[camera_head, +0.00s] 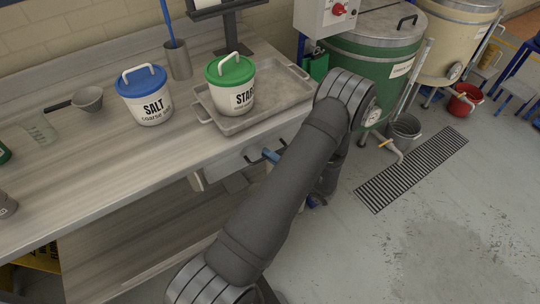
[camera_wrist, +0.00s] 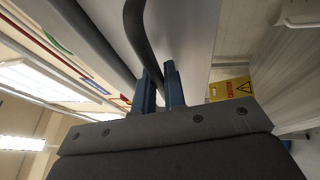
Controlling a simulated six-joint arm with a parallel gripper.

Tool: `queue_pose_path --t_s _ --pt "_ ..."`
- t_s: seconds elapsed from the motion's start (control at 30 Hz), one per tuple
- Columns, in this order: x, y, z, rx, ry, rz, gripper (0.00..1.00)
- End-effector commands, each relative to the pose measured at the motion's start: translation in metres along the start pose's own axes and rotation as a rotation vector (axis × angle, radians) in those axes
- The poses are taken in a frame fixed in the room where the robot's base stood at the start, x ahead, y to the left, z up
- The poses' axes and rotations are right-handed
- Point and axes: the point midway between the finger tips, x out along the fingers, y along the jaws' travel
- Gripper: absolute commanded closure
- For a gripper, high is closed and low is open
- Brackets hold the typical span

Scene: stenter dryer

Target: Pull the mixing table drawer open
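The mixing table (camera_head: 95,195) has a grey drawer (camera_head: 228,166) under its top, near its right end. The drawer has a dark bar handle (camera_head: 252,160); part of it is hidden by my arm and gripper. My gripper (camera_head: 271,155) is at this handle, with only a little blue finger showing in the head view. In the wrist view, the two blue fingers of my gripper (camera_wrist: 160,88) stand close together on either side of the dark curved handle (camera_wrist: 138,30), which fills the gap between them. How far the drawer stands out is hard to tell.
On the table are a salt tub (camera_head: 146,108), a starch tub (camera_head: 237,98) on a metal tray (camera_head: 283,92), a steel cup (camera_head: 178,62) and a scoop (camera_head: 88,98). A green drum (camera_head: 372,65) stands right. The floor in front is clear. A yellow caution sign (camera_wrist: 229,89) shows in the wrist view.

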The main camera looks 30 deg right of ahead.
Motion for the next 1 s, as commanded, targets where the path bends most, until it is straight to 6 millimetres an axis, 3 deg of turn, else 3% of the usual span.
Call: queue_pose_path --t_s 0.27,0.47,1.0 --pt "-0.006 0.001 -0.002 0.0 -0.001 0.0 1.0" --pt "-0.03 0.007 -0.011 0.0 -0.004 0.0 1.0" --pt "-0.16 0.035 -0.066 -0.001 -0.006 0.0 1.0"
